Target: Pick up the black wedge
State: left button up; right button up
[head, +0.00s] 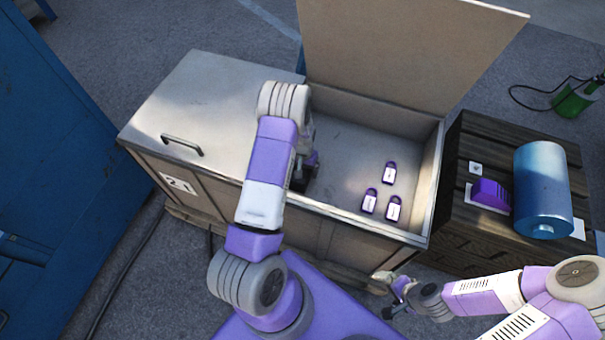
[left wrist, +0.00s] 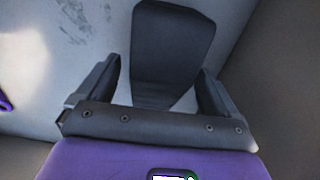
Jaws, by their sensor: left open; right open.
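The black wedge (left wrist: 173,45) lies on the grey floor of the open crate compartment in the left wrist view. My left gripper (left wrist: 158,70) is open, with one finger on each side of the wedge's near part; I cannot tell whether either finger touches it. In the head view my left gripper (head: 312,162) reaches down into the left part of the open compartment, and my arm mostly hides the wedge there. My right gripper (head: 391,296) is open and empty, low in front of the crate.
The wooden crate (head: 185,215) has a closed left lid with a handle (head: 182,145) and a raised right lid (head: 400,45). Three purple padlocks (head: 388,173) lie inside. A dark slatted crate (head: 455,235) at right bears a blue cylinder (head: 541,180) and a purple block (head: 489,194).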

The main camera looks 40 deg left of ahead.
pick_arm(q)
jog(key=shift+r, duration=0.1)
jog(key=c, duration=1.5)
notch_tip(320, 180, up, 10)
jog(key=p, duration=0.3)
